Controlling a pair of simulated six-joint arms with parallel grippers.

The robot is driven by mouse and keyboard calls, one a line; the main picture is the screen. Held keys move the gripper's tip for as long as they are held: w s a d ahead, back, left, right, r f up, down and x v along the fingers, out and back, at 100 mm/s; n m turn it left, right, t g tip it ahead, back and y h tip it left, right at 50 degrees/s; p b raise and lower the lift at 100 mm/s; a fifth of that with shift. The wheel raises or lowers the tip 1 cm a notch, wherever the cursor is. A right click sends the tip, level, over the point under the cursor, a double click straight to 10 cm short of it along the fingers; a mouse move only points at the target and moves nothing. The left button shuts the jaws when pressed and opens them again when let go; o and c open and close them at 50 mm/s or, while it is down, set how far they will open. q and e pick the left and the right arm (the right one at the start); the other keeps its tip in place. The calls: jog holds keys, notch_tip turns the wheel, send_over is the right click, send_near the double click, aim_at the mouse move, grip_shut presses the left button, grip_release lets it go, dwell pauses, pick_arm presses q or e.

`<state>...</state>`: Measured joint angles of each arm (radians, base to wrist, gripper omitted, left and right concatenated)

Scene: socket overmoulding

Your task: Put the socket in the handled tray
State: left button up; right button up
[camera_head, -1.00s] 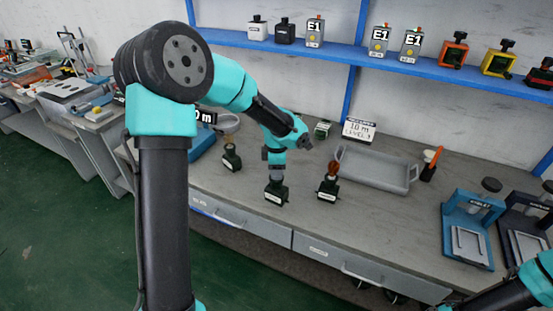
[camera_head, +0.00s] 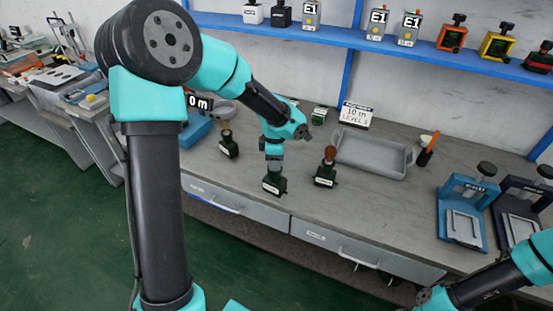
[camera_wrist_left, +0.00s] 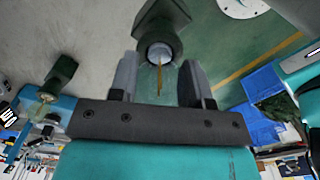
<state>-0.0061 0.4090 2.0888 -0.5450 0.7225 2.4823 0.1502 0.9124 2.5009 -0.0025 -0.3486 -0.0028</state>
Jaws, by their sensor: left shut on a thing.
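My left gripper (camera_head: 274,167) points down over the front part of the bench. It is shut on a dark green socket (camera_head: 274,185) with a white label. In the left wrist view this socket (camera_wrist_left: 165,25) is between the two fingers (camera_wrist_left: 160,80), its round end and a gold-coloured pin facing the camera. I cannot tell whether its base touches the bench. The grey handled tray (camera_head: 372,154) lies farther back to the right and looks empty. Of my right arm only links show at the lower right; its gripper is out of view.
A similar dark piece with a brown top (camera_head: 325,174) stands just right of the held socket. Another with a tan top (camera_head: 228,147) stands to the left. A blue press (camera_head: 462,220) is at the right. A sign (camera_head: 356,114) stands behind the tray.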

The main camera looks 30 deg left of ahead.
pick_arm(q)
jog(key=m, duration=0.1)
jog(key=w+d+m, duration=0.1)
jog(key=m, duration=0.1)
jog(key=d+m, duration=0.1)
jog(key=m, duration=0.1)
jog(key=shift+w, duration=0.35)
jog(key=w+d+m, duration=0.5)
jog(key=d+m, duration=0.4)
jog(key=m, duration=1.2)
jog(key=shift+f+m, duration=0.4)
